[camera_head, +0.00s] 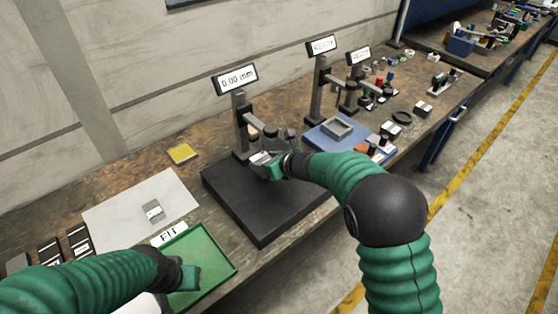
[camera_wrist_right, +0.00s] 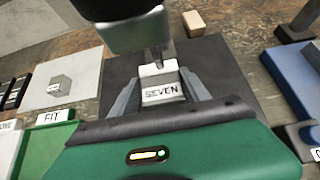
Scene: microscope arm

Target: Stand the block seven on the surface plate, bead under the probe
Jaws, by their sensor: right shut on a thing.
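Block seven (camera_wrist_right: 163,93) is a pale block labelled SEVEN, held between the fingers of my right gripper (camera_wrist_right: 165,92). In the head view, my right gripper (camera_head: 268,165) is over the back part of the black surface plate (camera_head: 265,215), by the gauge stand. The probe (camera_wrist_right: 157,55) hangs from the grey gauge body (camera_wrist_right: 135,30), close by the top of the block. I cannot tell whether probe and block touch, or whether the block rests on the plate. The bead is not distinguishable. My left gripper (camera_head: 187,276) is over the green tray; its fingers cannot be made out.
The gauge display (camera_head: 236,79) reads 0.00 mm. The green tray (camera_head: 222,252), marked FIT, is left of the plate. A grey block (camera_head: 152,211) lies on a pale sheet (camera_head: 120,210). A blue tray (camera_head: 318,141) and other gauge stands are to the right. The plate's front is bare.

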